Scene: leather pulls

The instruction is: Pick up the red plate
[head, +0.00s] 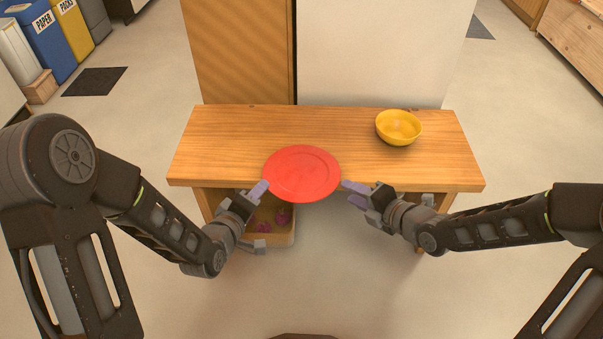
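The red plate (302,172) is at the front middle of the wooden bench (220,140), with its near rim past the bench's front edge. I cannot tell whether it rests on the bench. My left gripper (261,189) is at the plate's left rim, its purple fingertip appearing to meet the rim. Whether its fingers are apart there is hidden. My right gripper (349,192) is at the right rim, with two purple fingers visibly apart and nothing seen between them. The upper finger's tip is very close to the rim; contact is unclear.
A yellow bowl (398,127) stands at the bench's back right. A tan box (277,238) with several magenta things sits below the bench's front edge, near my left gripper. A wooden panel and a white panel stand behind the bench. The bench's left part is clear.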

